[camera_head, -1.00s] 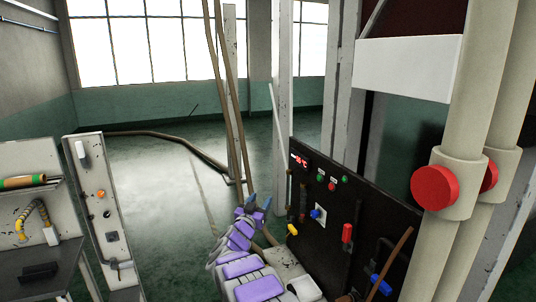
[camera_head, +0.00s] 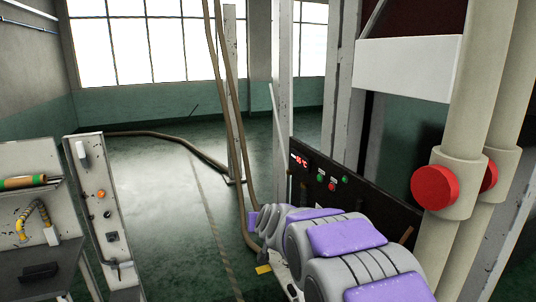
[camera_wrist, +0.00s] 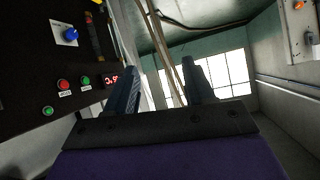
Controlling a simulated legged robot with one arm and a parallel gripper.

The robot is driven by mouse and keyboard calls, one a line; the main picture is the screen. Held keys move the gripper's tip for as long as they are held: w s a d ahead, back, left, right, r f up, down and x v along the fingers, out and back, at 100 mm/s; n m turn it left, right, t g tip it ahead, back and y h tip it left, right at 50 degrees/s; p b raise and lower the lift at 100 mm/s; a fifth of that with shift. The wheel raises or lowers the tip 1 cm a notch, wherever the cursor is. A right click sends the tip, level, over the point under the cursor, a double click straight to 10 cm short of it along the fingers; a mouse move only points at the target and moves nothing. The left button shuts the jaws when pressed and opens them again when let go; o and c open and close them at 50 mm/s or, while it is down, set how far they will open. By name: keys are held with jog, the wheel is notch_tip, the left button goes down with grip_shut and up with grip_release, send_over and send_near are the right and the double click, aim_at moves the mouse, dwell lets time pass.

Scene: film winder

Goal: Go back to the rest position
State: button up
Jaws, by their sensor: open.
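My gripper (camera_wrist: 163,88) shows in the wrist view with its two dark fingers apart and nothing between them. In the head view my grey and purple arm reaches up from the lower right in front of the black control panel (camera_head: 313,162). The gripper's fingers are hidden there behind the arm. The panel, with a red digital display, also shows at the left of the wrist view (camera_wrist: 30,50), beside the fingers and apart from them. It carries red and green buttons and a blue knob (camera_wrist: 71,34).
Cream pipes with a red round cap (camera_head: 435,187) stand at the right. A grey post with an orange button (camera_head: 101,194) and a bench (camera_head: 35,265) stand at the left. Brown hoses (camera_head: 222,90) hang at the centre. The floor (camera_head: 165,200) between is open.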

jog(key=s+d+f+g+h, duration=0.1)
jog(key=s+d+g, duration=0.3)
jog(key=s, duration=1.3)
jog(key=s+d+f+m+g+h, duration=0.1)
jog(key=s+d+f+g, duration=0.3)
jog(key=s, duration=1.3)
jog(key=s+d+f+g+h, duration=0.1)
jog(key=s+d+f+g, duration=0.2)
jog(key=s, duration=1.5)
jog(key=d+g, duration=0.2)
jog(key=d, duration=0.3)
jog(key=shift+f+m, duration=0.2)
jog(key=shift+m, duration=0.1)
jog(key=shift+a, duration=0.1)
